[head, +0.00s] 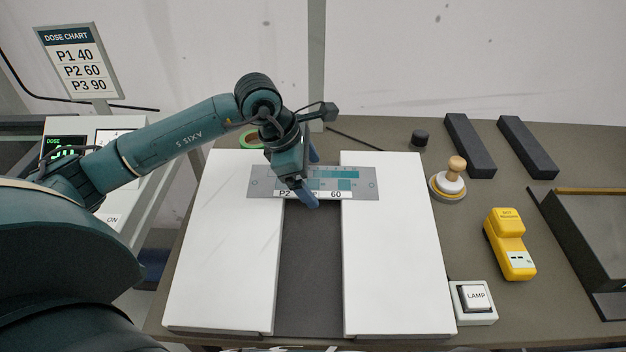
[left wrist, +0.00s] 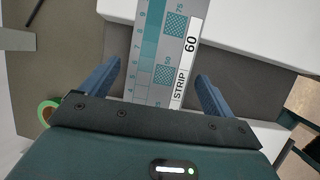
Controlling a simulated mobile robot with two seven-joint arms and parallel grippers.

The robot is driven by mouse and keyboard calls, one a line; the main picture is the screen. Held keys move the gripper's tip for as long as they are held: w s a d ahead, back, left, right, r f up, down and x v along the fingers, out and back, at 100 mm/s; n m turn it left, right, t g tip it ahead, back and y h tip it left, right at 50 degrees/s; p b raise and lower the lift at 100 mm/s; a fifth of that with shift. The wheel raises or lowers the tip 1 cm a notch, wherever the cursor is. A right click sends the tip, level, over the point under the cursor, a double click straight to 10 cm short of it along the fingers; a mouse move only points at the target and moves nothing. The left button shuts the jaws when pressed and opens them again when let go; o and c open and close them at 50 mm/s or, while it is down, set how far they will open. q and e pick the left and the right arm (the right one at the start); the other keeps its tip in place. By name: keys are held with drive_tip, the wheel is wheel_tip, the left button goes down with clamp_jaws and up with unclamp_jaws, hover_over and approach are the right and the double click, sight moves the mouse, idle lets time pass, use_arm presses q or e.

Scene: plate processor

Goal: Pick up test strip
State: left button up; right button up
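The test strip (head: 358,184) is a long grey plate with teal patches and a white label reading "P2" and "60" in the head view. It lies across the gap between two white boards, its ends resting on them. In the left wrist view the strip (left wrist: 150,60) runs between my fingers, with "STRIP" and "60" on its label. My left gripper (head: 313,178) is above the middle of the strip. Its blue fingers (left wrist: 155,88) are spread wide, one on each side of the strip, with gaps on both sides. My right gripper is not in view.
The left white board (head: 220,250) and right white board (head: 395,260) flank a dark gap. To the right are a wooden-knobbed stamp (head: 452,180), a yellow meter (head: 510,245), a lamp switch (head: 476,298) and two dark bars (head: 470,145). A dose chart (head: 80,60) stands at left.

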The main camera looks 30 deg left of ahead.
use_arm(q)
drive_tip(key=c, duration=0.8)
